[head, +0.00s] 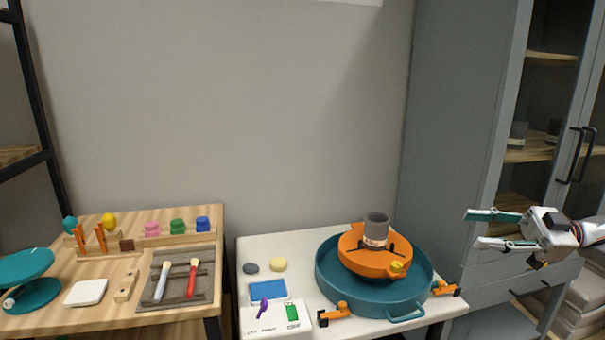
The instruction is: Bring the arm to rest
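My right gripper (487,229) is at the right side, in front of the grey cabinet. Its two fingers point left and are spread apart, with nothing between them. It is to the right of and above the white table's right edge, apart from the teal basin (330,283). My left gripper is not in view.
A grey cup (376,226) stands on an orange wheel (354,259) in the basin on the white table (245,240). A wooden table (130,315) at left holds brushes and small jars. A grey cabinet (455,130) with a glass door stands behind my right gripper.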

